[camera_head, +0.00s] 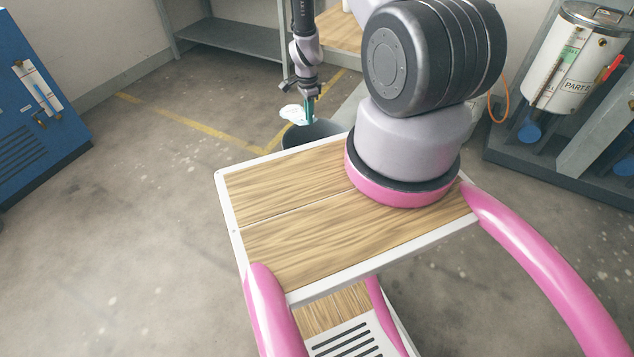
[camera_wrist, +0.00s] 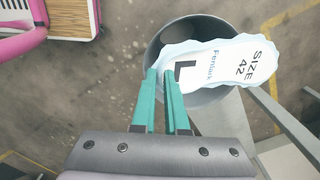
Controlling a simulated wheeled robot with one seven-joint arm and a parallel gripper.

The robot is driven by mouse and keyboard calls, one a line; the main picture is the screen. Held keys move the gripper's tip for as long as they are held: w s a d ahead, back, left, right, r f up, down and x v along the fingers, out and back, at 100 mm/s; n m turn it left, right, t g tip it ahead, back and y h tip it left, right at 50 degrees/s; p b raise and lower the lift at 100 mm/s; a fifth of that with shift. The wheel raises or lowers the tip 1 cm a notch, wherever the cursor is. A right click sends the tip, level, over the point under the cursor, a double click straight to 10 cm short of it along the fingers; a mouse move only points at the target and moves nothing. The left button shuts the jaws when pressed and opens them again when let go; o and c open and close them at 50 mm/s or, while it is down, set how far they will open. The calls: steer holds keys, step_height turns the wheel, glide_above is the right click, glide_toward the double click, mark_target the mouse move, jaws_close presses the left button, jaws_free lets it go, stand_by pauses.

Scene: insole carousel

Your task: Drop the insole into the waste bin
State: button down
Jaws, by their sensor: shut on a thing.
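My gripper (camera_wrist: 168,88) has teal fingers and is shut on the near end of the insole (camera_wrist: 236,60). The insole is white with a pale blue edge and reads "SIZE 42", "Fenlark" and "L". In the wrist view it lies across the opening of the dark grey waste bin (camera_wrist: 154,45), with its far end reaching past the right rim. In the head view my gripper (camera_head: 309,112) hangs down over the bin (camera_head: 305,138), and the insole (camera_head: 292,113) sticks out to its left above the rim. The bin's lower part is hidden behind the wooden top.
A wood-topped cart (camera_head: 300,215) with pink rails fills the head view's middle. A grey metal shelf (camera_head: 230,38) stands at the back wall. A blue cabinet (camera_head: 35,95) is at the left, and a white tank (camera_head: 580,60) at the right. Floor left of the bin is clear.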

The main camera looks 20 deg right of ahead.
steer(key=w+f+m, duration=0.1)
steer(key=m, duration=0.2)
steer(key=d+f+m, duration=0.1)
steer(key=f+m, duration=0.1)
steer(key=m, duration=0.1)
steer(key=w+d+f+m, duration=0.1)
steer(key=m, duration=0.2)
steer(key=shift+w+f, duration=0.25)
steer(key=shift+w, duration=0.05)
steer(key=shift+d+f, duration=0.15)
steer(key=shift+f, duration=2.8)
steer(key=c, duration=0.9)
jaws_free()
steer(key=shift+o, duration=0.2)
step_height(320, 180, up, 11)
steer(key=shift+f, duration=0.1)
